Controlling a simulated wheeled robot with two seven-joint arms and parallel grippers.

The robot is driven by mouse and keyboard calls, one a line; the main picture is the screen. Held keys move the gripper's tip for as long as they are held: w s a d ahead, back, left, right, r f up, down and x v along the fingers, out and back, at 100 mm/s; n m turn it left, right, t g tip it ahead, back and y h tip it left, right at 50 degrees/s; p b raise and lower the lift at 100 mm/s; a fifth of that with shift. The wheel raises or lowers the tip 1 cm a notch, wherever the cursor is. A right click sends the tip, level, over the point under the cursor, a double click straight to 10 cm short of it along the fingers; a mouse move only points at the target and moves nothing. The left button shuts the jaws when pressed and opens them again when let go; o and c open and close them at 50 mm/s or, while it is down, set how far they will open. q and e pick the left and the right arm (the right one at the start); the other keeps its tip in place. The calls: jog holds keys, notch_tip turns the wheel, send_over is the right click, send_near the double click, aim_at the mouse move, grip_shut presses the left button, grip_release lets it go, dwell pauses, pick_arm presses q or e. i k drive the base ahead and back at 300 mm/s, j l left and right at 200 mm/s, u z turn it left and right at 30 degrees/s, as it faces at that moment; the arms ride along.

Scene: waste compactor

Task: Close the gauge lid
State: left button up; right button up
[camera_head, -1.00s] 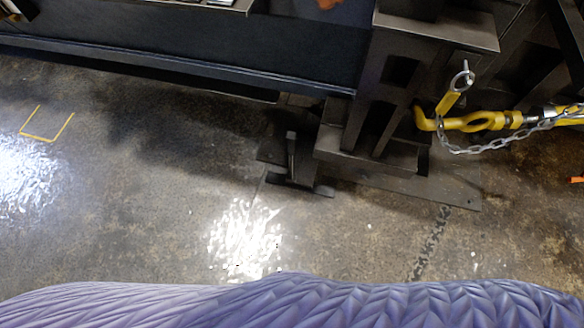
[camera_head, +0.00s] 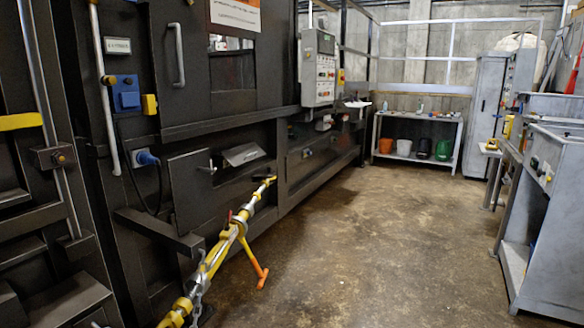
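I cannot pick out the gauge lid for certain. On the front of the dark compactor (camera_head: 215,105), left of centre, a dark square door panel (camera_head: 190,195) with a small T-shaped handle stands beside a recess. A tilted grey metal flap (camera_head: 243,154) shows at the top of that recess. I see no gauge dial clearly. Neither of my grippers is in view.
A yellow tensioning bar with chain (camera_head: 225,240) and an orange handle (camera_head: 259,262) slants across the compactor's front. A control box (camera_head: 318,68) hangs further along. A grey shelf table (camera_head: 415,118) stands at the back, a metal bench (camera_head: 555,175) at right. The middle floor (camera_head: 380,240) is clear.

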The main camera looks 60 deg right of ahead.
aim_at(239, 156)
jog(key=z, duration=1.45)
jog(key=i, duration=0.05)
